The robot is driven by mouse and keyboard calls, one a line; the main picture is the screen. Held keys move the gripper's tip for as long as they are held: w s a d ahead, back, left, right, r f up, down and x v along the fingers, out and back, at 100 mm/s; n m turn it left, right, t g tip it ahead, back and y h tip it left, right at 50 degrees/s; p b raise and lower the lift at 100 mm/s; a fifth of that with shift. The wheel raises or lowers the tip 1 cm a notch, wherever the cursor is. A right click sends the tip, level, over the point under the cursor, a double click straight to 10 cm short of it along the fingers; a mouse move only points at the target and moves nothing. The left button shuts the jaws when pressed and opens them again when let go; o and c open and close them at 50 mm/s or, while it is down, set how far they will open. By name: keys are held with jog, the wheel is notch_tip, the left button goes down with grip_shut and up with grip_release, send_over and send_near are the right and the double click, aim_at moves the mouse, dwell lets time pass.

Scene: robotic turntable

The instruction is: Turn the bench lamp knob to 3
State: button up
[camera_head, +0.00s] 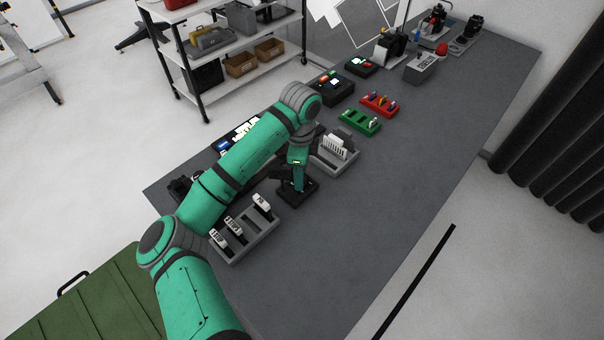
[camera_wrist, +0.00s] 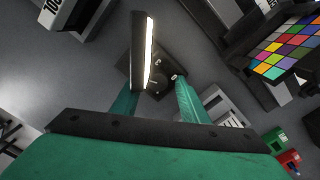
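The bench lamp is a black unit with a lit white strip (camera_wrist: 149,50) on a bar, seen in the wrist view. Its dark base (camera_head: 297,192) sits on the bench under my gripper in the head view. A small dark round knob (camera_wrist: 156,86) shows on the base between my teal fingers in the wrist view. My gripper (camera_wrist: 154,92) is open, one finger on each side of the knob; I cannot tell whether they touch it. In the head view my gripper (camera_head: 299,181) points down at the base. The knob's setting is too small to read.
A grey tray with white-labelled items (camera_head: 243,228) lies left of the lamp, and a grey rack (camera_head: 337,151) stands to its right. A colour chart (camera_wrist: 288,48) is at the wrist view's right. Green (camera_head: 361,122) and red (camera_head: 380,105) trays lie farther along. The bench's front strip is clear.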

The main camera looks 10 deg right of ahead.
jog(key=shift+s+d, duration=0.1)
notch_tip(320, 180, up, 11)
jog(key=shift+f, duration=0.15)
dwell(0.6)
notch_tip(320, 180, down, 11)
jog(key=n, duration=1.8)
jog(key=shift+c, duration=0.3)
jog(key=c, duration=1)
